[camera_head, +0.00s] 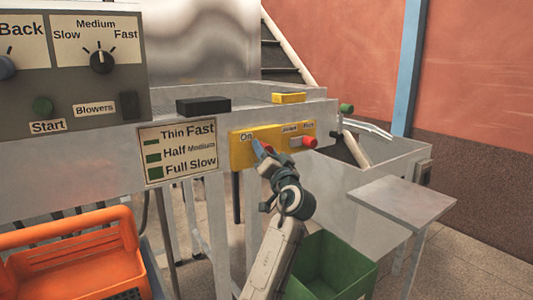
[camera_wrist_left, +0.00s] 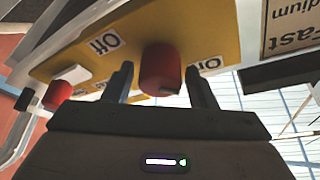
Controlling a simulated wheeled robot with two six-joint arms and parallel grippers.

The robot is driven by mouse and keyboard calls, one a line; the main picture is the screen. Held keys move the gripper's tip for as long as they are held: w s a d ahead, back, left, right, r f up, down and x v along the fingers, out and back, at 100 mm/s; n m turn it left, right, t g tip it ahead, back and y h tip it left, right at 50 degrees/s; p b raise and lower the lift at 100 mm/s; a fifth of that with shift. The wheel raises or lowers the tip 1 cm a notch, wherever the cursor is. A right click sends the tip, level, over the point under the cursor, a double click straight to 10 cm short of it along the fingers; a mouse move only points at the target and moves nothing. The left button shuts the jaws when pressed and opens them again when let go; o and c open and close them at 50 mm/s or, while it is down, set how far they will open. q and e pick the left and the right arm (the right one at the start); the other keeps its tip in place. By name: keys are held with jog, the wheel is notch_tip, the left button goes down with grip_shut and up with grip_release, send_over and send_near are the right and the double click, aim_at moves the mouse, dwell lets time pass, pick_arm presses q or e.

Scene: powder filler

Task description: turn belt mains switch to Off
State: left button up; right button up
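The yellow switch panel (camera_head: 242,152) is on the side of the machine, with an "On" label at its left. My left gripper (camera_head: 262,148) is at the panel's left half and hides the switch there. In the left wrist view the panel (camera_wrist_left: 215,25) appears upside down, and a red knob (camera_wrist_left: 161,70) stands between "Off" and "On" labels. The gripper's two fingers (camera_wrist_left: 160,80) are either side of this knob, with a visible gap on each side. Which way the knob points is unclear. My right gripper is not in view.
Another red knob (camera_head: 309,142) is on the panel's right, also in the left wrist view (camera_wrist_left: 58,95). A grey side table (camera_head: 405,200) is at right, and an orange crate (camera_head: 70,225) at lower left.

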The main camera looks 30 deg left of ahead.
pick_arm(q)
jog(key=shift+o, duration=0.3)
jog(key=shift+d, duration=0.1)
jog(key=v, duration=1)
jog(key=shift+s+d+b, duration=0.2)
jog(key=shift+d+b, duration=0.05)
jog(key=shift+b, duration=0.1)
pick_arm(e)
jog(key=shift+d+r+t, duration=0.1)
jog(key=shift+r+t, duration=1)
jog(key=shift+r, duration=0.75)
pick_arm(q)
jog(key=shift+f, duration=0.2)
